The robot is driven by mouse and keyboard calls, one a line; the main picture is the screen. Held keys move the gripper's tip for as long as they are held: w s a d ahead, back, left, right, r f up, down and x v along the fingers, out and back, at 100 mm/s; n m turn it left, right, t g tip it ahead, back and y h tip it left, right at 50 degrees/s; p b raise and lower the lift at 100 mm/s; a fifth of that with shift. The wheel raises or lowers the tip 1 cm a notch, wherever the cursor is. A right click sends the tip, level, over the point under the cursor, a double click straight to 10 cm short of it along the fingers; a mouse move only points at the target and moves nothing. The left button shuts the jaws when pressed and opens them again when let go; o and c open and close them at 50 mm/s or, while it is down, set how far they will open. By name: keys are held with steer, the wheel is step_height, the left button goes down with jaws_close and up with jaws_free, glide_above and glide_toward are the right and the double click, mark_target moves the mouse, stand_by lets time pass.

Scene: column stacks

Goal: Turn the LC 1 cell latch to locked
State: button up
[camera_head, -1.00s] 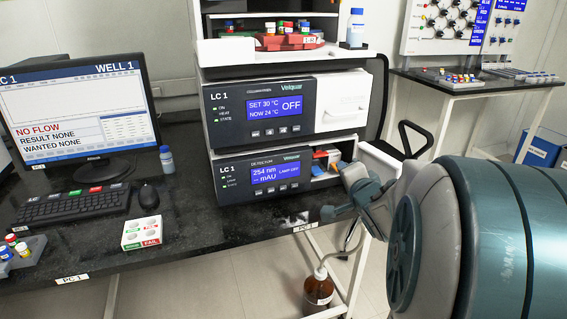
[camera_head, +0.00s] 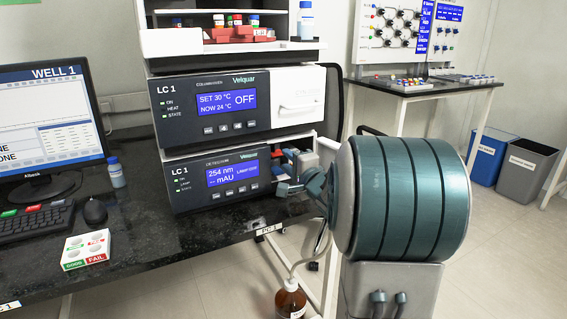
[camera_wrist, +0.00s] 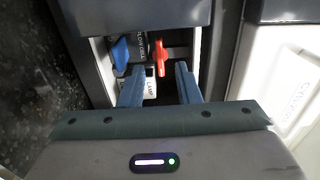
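The LC 1 detector (camera_head: 190,185) is the lower unit of the stack, with a dark front and a blue display. In the wrist view its open compartment holds a red lever (camera_wrist: 161,57), which looks like the cell latch, and a blue part (camera_wrist: 120,52) to its left. The red lever lies lengthwise in the picture, between my fingers' lines and beyond their tips. My gripper (camera_wrist: 158,82) is open with nothing between its fingers. In the head view my gripper (camera_head: 285,188) is in front of the compartment at the detector's right end and hides much of it.
The LC 1 column oven (camera_head: 215,105) sits directly above the detector. The black bench top (camera_head: 135,215) bears a mouse (camera_head: 95,211), a small bottle (camera_head: 116,173) and a GOOD/FAIL pad (camera_head: 87,249). A brown bottle (camera_head: 290,300) stands below the bench edge.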

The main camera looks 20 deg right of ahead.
mark_target(281, 155)
steer(key=shift+w, duration=1.75)
jaws_close()
